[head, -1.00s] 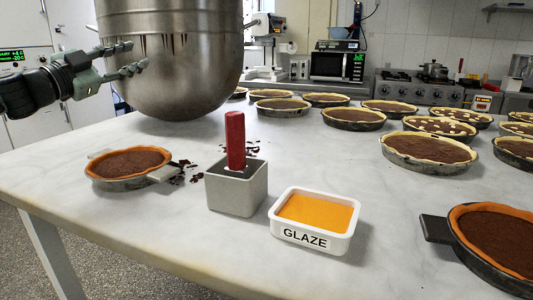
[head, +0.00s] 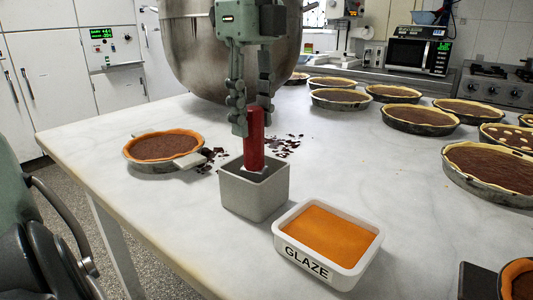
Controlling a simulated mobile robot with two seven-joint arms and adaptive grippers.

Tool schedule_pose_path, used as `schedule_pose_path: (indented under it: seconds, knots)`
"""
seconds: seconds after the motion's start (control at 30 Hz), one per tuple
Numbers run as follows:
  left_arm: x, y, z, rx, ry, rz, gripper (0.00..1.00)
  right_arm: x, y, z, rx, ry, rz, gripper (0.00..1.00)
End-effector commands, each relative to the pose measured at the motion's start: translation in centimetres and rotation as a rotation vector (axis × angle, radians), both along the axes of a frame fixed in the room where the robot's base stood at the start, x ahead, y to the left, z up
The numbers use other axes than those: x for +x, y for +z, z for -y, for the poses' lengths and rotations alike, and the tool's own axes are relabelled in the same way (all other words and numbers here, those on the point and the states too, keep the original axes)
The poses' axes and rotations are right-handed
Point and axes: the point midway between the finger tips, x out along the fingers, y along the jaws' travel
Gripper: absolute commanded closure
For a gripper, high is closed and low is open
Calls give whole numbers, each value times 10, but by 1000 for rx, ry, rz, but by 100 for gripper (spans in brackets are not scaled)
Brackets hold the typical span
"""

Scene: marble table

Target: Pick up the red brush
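The red brush (head: 254,150) stands upright, handle up, in a square grey holder (head: 240,196) on the marble table; its lower end is hidden inside. My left gripper (head: 252,122) points straight down over the holder. Its two green-grey fingers are spread to either side of the top of the red handle. A gap shows between the fingers above the handle, and I see no clear grip on it. My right gripper is out of view.
A white tub of orange glaze (head: 328,240) stands right of the holder. A tart (head: 163,147) lies to the left, with dark crumbs nearby. A large steel bowl (head: 188,60) is close behind the gripper. Several tarts fill the back right.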

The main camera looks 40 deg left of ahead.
Motion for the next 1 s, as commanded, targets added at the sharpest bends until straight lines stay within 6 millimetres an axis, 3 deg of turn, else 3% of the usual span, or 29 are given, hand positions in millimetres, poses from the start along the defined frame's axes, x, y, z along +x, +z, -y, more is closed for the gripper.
schedule_pose_path:
  seconds: [0.4,0.73,1.0]
  knots:
    - [3,-56,-1,-5,0,-2,63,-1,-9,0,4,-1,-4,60]
    - [4,-66,-1,-5,1,3,63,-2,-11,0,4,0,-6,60]
    - [4,-65,-1,-5,1,3,95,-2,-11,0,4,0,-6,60]
